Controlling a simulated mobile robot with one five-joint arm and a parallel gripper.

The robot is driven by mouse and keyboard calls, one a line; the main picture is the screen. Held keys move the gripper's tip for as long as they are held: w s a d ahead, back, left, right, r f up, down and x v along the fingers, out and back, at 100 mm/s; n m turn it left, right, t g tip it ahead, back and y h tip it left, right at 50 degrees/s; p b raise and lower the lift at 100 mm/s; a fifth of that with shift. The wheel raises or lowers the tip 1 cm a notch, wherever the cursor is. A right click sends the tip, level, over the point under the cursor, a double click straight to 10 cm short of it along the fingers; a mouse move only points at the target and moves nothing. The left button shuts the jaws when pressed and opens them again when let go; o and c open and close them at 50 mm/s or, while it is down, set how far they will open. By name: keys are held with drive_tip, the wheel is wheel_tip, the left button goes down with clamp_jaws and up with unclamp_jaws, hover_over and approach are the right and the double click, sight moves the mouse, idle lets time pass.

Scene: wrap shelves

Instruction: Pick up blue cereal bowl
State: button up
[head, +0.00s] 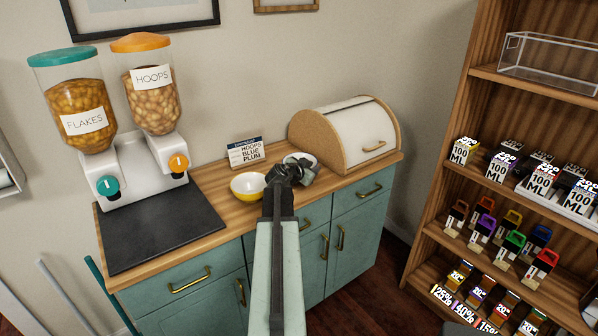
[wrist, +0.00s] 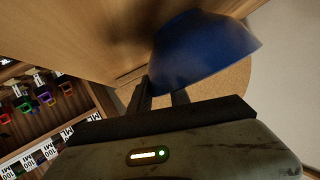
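A blue bowl (wrist: 205,50) fills the upper middle of the wrist view, with its outer wall facing the camera. In the head view, a bowl with a pale inside (head: 299,157) stands at the back of the counter, partly hidden by my gripper. My gripper (head: 290,172) is over the counter at that bowl. In the wrist view its two fingers (wrist: 163,97) are apart, at the blue bowl's near rim. The right finger's tip is hidden behind the bowl. Whether the fingers touch the wall cannot be made out.
A yellow bowl (head: 248,186) stands left of my gripper. A small sign (head: 245,152) reading "HOOPS BLUE PLUM" is behind it. A bread box (head: 345,135) stands close on the right. Two cereal dispensers (head: 143,155) are at left; a stocked shelf (head: 455,185) is at right.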

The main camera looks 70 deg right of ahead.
clamp_jaws()
idle(1.1)
